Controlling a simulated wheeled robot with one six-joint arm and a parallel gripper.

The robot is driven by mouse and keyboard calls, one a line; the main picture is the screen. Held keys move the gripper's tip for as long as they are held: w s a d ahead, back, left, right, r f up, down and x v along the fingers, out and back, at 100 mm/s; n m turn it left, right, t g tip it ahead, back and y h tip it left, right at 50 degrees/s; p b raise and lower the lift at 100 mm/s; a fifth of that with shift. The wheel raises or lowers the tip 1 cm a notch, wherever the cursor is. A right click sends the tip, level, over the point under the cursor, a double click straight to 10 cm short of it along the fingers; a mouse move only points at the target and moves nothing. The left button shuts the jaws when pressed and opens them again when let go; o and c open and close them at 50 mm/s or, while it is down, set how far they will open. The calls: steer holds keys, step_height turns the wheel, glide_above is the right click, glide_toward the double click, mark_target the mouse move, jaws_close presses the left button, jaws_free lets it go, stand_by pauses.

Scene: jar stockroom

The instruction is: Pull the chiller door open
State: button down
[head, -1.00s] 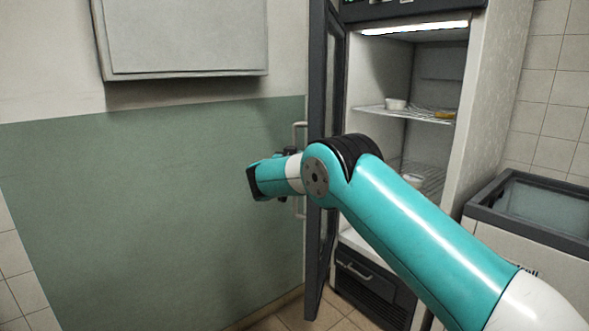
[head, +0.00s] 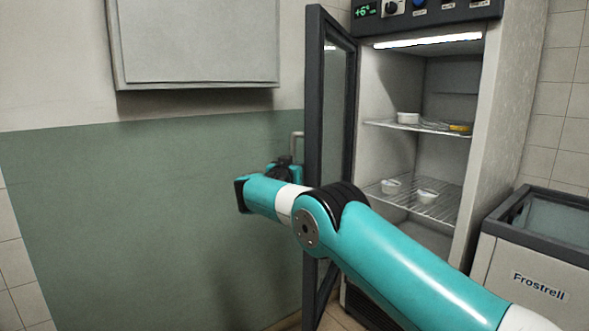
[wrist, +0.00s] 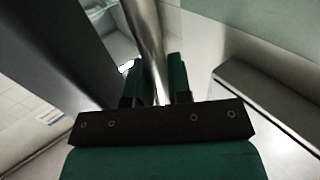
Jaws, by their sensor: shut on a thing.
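The chiller door (head: 313,110) is a dark-framed glass door, standing wide open on the left of the chiller (head: 500,110). Its metal bar handle (head: 297,146) shows on the door's outer side in the head view. In the wrist view the handle (wrist: 146,35) runs between the two teal fingers of my gripper (wrist: 156,85), which is shut on it. The dark door frame (wrist: 60,50) fills the upper left of the wrist view. In the head view my arm crosses in front of the door and hides its lower part and most of the handle.
Inside the chiller, small white tubs (head: 408,118) and a yellow item (head: 459,128) sit on wire shelves. A chest freezer (head: 535,255) stands close on the right. A grey wall cabinet (head: 195,45) hangs at upper left. The green wall (head: 110,210) on the left is clear.

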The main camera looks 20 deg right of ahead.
steer(key=c, duration=1.1)
jaws_free()
steer(key=shift+d, duration=0.45)
steer(key=b+v, duration=0.2)
steer(key=v, duration=0.7)
steer(key=b+v, duration=0.2)
steer(key=v, duration=0.6)
steer(key=shift+s+a, duration=0.1)
steer(key=shift+a, duration=0.4)
